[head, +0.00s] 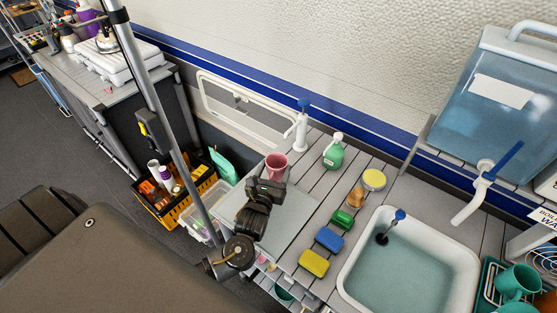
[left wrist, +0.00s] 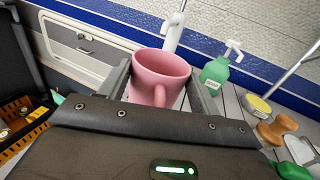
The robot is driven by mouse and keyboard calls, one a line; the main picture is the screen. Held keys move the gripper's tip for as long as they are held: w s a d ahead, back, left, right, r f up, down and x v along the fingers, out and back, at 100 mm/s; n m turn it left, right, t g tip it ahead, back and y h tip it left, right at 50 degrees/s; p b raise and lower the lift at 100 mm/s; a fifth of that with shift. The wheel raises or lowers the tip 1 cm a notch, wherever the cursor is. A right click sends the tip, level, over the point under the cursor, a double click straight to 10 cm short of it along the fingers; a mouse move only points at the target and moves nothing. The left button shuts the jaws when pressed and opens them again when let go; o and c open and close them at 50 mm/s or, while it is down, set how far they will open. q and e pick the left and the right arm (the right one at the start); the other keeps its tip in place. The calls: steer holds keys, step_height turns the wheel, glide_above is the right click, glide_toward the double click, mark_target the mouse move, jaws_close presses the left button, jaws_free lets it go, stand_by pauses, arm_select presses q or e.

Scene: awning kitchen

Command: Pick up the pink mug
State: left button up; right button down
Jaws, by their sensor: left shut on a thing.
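The pink mug (head: 276,166) stands upright at the far left of the sink counter in the head view. My left gripper (head: 270,182) is at the mug's near side, its body hiding the mug's lower part. In the left wrist view the mug (left wrist: 160,76) sits between the two fingers of the left gripper (left wrist: 161,88), with its handle toward the camera. The left gripper is shut on the mug. Whether the mug's base touches the surface is hidden. My right gripper is not in view.
A green soap bottle (head: 334,151) and white pump tap (head: 302,128) stand beyond the mug. Sponges, such as the blue one (head: 329,239), line the sink (head: 349,289) rim. A yellow-black crate (head: 160,212) is on the floor left. A grey pole (head: 160,110) rises left of the mug.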

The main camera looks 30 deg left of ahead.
mark_target(271, 179)
arm_select(q)
steer(key=p+v, duration=0.1)
steer(key=v, duration=0.5)
steer(key=shift+s, duration=0.25)
steer(key=shift+p+v, duration=0.45)
steer(key=shift+v, duration=0.45)
steer(key=shift+s+d, duration=0.1)
stand_by(0.5)
stand_by(0.3)
